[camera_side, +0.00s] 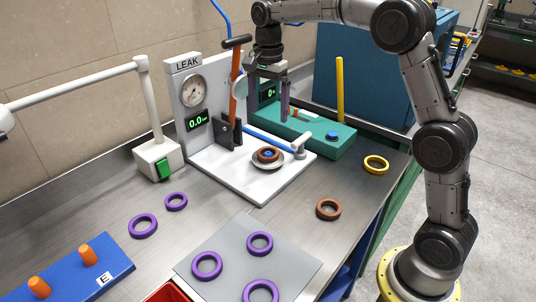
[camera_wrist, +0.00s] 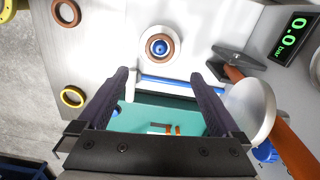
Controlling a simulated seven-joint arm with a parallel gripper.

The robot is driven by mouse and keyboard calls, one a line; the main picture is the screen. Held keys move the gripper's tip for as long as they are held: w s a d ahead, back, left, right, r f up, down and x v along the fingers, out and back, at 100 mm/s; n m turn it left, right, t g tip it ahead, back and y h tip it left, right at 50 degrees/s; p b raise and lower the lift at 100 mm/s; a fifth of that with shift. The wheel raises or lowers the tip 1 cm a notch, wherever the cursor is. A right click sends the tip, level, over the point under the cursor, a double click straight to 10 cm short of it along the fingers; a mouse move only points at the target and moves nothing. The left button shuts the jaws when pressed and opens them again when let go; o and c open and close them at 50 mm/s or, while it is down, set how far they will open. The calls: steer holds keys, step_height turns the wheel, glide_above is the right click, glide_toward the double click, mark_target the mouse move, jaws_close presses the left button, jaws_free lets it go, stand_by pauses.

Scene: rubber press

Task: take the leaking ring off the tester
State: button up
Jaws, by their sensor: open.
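The leak tester (camera_side: 207,110) is a white stand with a LEAK sign, a dial, a red-orange lever (camera_side: 236,85) and a display reading 0.0. On its base plate is a round metal seat (camera_side: 268,164) with a brown ring (camera_side: 268,156) around a blue centre. The ring also shows in the wrist view (camera_wrist: 160,47), top centre. My gripper (camera_side: 268,110) is open and empty, fingers pointing down, above and behind the seat, near the teal block. In the wrist view its two fingers (camera_wrist: 162,80) are spread wide, apart from the ring.
A teal block (camera_side: 325,140) with a yellow post (camera_side: 340,90) stands behind the tester. A brown ring (camera_side: 328,209) and a yellow ring (camera_side: 376,164) lie at right. Purple rings lie on the table and grey mat (camera_side: 225,265). A lamp (camera_side: 150,110) stands left.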

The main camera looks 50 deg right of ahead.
glide_above(267, 153)
steer(key=f, duration=0.6)
steer(key=shift+d+f, duration=0.25)
steer(key=shift+f, duration=0.05)
steer(key=shift+a+f, duration=0.15)
steer(key=shift+f, duration=1.25)
steer(key=shift+a+f, duration=0.1)
steer(key=shift+f, duration=1.3)
steer(key=c, duration=1.2)
steer(key=shift+r, duration=0.1)
steer(key=shift+c, duration=0.2)
